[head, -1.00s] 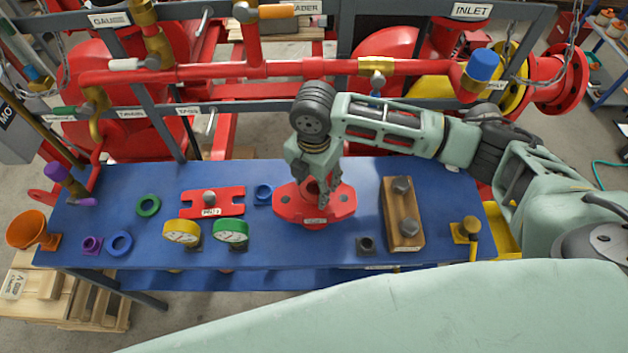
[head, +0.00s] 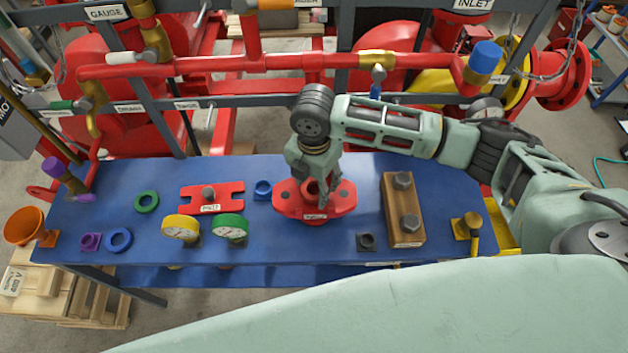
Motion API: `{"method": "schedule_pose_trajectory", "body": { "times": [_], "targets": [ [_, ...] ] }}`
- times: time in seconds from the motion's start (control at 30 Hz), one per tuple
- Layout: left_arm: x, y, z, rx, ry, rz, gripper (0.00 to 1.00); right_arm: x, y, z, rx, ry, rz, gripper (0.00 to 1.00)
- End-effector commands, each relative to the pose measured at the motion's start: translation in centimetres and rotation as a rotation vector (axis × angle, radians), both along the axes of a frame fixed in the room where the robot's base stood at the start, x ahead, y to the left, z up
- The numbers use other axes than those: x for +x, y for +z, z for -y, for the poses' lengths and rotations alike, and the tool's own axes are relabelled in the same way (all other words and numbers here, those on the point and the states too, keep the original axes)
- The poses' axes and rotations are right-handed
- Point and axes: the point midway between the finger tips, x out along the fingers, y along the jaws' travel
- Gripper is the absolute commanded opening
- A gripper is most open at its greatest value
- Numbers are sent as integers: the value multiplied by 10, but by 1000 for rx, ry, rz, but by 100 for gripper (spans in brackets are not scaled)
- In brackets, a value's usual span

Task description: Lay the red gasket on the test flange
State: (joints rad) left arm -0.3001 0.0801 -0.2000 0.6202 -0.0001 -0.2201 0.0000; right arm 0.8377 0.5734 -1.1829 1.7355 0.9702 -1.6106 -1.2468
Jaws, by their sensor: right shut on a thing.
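The red test flange (head: 288,203) lies on the blue bench, a wide oval plate with a label on its front. My right gripper (head: 322,194) points down over the flange's middle and is shut. A small red ring-like piece (head: 311,187) shows between and behind its fingers. I take it to be the red gasket, but it blends with the red flange. The fingers hide part of it, and I cannot tell whether it touches the flange. My left gripper is not in view.
A wooden block with two bolts (head: 392,225) stands right of the flange. A red slotted plate (head: 228,197), yellow gauge (head: 180,228), green gauge (head: 230,228), green ring (head: 147,201) and blue ring (head: 119,240) lie left. Red pipes (head: 220,65) cross behind the bench.

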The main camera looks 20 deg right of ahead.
Motion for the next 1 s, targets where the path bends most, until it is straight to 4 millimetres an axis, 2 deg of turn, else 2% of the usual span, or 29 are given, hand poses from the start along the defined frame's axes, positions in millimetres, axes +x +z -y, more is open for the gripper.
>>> {"method": "schedule_pose_trajectory", "body": {
  "times": [0.73,0.93,0.97,1.0],
  "targets": [
    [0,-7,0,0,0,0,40,0,-17,0,1,1,1,26],
    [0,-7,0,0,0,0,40,0,-16,0,1,1,1,26],
    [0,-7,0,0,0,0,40,0,-16,0,1,1,1,52],
    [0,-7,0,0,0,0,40,0,-16,0,1,1,1,55]
  ]
}}
